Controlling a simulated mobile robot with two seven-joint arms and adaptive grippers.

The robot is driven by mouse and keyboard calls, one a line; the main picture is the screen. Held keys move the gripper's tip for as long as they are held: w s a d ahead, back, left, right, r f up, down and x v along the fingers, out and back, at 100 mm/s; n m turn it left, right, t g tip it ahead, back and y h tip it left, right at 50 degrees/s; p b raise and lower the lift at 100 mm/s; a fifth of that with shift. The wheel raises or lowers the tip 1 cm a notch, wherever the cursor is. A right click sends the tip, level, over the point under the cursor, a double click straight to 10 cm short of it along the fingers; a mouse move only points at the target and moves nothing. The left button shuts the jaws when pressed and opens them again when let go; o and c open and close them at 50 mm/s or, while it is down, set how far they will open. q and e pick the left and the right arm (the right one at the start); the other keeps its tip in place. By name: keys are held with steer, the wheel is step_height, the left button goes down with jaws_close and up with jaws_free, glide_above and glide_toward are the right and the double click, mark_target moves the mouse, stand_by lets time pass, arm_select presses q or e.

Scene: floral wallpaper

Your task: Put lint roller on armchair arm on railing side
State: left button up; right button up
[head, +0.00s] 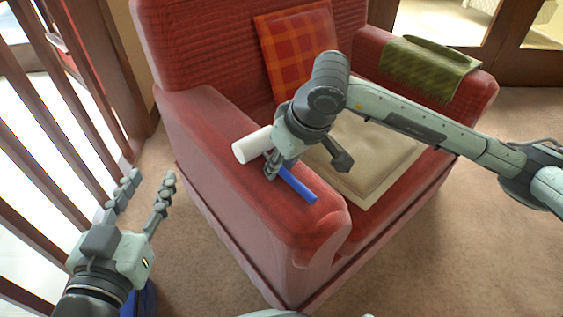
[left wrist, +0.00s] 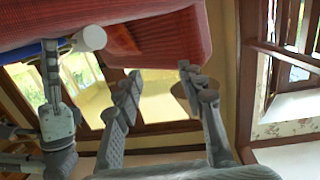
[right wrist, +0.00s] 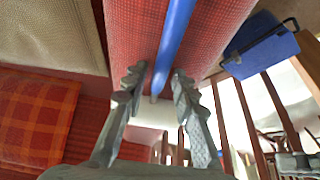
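The lint roller has a white cylinder (head: 252,145) and a blue handle (head: 298,186). It appears to lie along the top of the red armchair arm (head: 215,130) on the railing side. In the left wrist view its white end (left wrist: 90,38) shows beside the red upholstery. My right gripper (head: 305,168) is over that arm at the roller. In the right wrist view its fingers (right wrist: 156,84) are apart, with the blue handle (right wrist: 172,38) showing between them. My left gripper (head: 140,193) is open and empty, left of the armchair; it also shows open in its wrist view (left wrist: 160,85).
A tan cushion (head: 365,150) lies on the seat, with a plaid cushion (head: 292,50) against the backrest. A green cloth (head: 430,68) covers the other arm. The wooden railing (head: 60,120) stands at left. A blue box (right wrist: 262,45) is beyond the arm.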

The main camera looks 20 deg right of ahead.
steer(key=shift+o, duration=0.7)
steer(key=shift+r+p, duration=0.3)
steer(key=shift+p, duration=0.05)
arm_select(q)
steer(key=s+a+f+g+y, duration=0.1)
steer(key=a+f+g+y, duration=0.1)
steer(key=f, duration=0.5)
steer(key=shift+s+a+g+p, duration=0.25)
steer(key=shift+a+g+p, duration=0.15)
steer(key=shift+a+g, duration=0.6)
arm_select(e)
steer(key=v, duration=1.1)
steer(key=shift+s+r, duration=0.2)
steer(key=shift+r, duration=0.15)
